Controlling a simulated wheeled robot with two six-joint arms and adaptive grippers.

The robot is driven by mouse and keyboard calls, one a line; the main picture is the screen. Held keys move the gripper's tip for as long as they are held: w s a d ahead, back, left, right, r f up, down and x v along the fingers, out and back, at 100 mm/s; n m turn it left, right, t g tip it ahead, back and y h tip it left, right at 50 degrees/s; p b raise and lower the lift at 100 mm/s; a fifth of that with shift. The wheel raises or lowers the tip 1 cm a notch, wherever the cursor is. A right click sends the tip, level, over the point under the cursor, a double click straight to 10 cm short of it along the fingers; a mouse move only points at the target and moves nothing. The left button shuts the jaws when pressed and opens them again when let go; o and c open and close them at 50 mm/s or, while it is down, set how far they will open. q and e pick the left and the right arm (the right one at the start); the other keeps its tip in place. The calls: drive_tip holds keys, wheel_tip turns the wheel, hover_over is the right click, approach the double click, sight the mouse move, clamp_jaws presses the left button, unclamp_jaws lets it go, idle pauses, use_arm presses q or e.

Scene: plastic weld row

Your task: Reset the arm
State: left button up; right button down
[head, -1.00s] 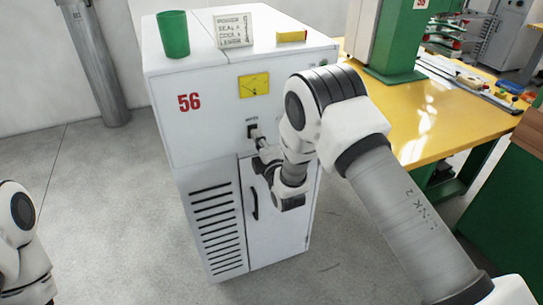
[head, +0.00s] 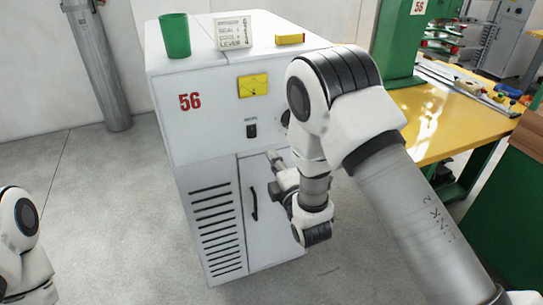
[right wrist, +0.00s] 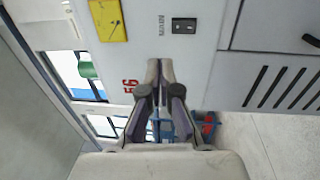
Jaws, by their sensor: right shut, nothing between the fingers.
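My right gripper (head: 272,157) is shut and empty. It hangs in front of the white cabinet (head: 215,140), just below and to the right of the dark switch (head: 251,131), apart from it. In the right wrist view the closed fingers (right wrist: 158,64) point at the cabinet face, with the switch (right wrist: 184,26) beyond the tips and to the right. My left arm shows only as a link at the left edge of the head view. My left gripper is out of frame.
A green cup (head: 174,36), a lettered sign (head: 233,33) and a yellow block (head: 290,39) stand on the cabinet. A yellow gauge (head: 253,85) is on its front. A yellow-topped table (head: 430,125) is at the right. The floor at left is clear.

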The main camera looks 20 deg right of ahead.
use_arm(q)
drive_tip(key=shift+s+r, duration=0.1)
use_arm(e)
drive_tip(key=shift+s, duration=0.15)
drive_tip(key=s+d+f+m+g+h+p, duration=0.1)
drive_tip(key=s+d+f+m+g+p, duration=0.15)
drive_tip(key=s+f+g, duration=0.5)
drive_tip(key=s+d+f+m+g+p, duration=0.2)
drive_tip(key=s+f+m+g, duration=0.15)
drive_tip(key=s+f, duration=0.8)
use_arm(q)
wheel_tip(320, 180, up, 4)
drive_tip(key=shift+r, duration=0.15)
use_arm(e)
drive_tip(key=s+f+m+g, duration=0.4)
drive_tip(key=s+m, duration=0.2)
drive_tip(key=s, duration=0.3)
drive_tip(key=s+f+m+g, duration=0.3)
drive_tip(key=s+m+g, duration=0.1)
drive_tip(key=s+m, duration=0.3)
drive_tip(key=shift+s+f, duration=0.4)
drive_tip(key=shift+s, duration=0.5)
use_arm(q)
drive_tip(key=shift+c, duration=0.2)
use_arm(e)
drive_tip(key=shift+a, duration=0.1)
